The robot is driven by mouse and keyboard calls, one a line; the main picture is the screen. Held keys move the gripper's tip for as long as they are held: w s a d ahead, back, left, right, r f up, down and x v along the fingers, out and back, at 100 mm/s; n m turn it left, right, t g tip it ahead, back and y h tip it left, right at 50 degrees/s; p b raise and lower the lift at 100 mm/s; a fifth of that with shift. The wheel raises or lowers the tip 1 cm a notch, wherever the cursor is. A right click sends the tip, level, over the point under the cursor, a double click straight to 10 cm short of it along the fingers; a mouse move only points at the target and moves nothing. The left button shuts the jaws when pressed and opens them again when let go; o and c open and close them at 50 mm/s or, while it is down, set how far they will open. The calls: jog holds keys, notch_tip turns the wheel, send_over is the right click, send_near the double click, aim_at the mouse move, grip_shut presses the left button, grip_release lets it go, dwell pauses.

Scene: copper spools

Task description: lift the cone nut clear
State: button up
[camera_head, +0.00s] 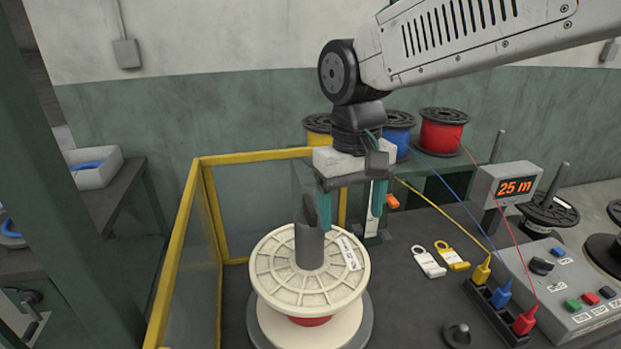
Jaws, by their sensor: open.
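A grey cone nut (309,248) with a dark upright fin on top stands at the centre of a cream spool (268,278). The spool lies flat, with a little red showing under its upper flange. My gripper (351,220) is open and empty, its two teal fingers pointing down. It hangs above the spool's back right part, to the right of the nut. The left finger appears close beside the nut's fin in the picture; I cannot tell the gap in depth. The spindle under the nut is hidden.
A yellow-framed guard (187,225) stands left of and behind the spool. Yellow, blue and red spools (442,130) sit on a shelf behind. To the right are white and yellow tags (428,262), coloured plugs (501,296), a control box (545,265), and a dark knob-like piece (456,335).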

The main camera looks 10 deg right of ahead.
jog(key=r+m, duration=0.1)
jog(key=r, duration=0.1)
send_over(310, 204)
jog(key=shift+a+f, duration=0.15)
jog(key=shift+r+m+t, duration=0.25)
jog(key=shift+m+t, duration=0.05)
jog(key=shift+m, duration=0.1)
jog(key=shift+f, duration=3.5)
grip_shut()
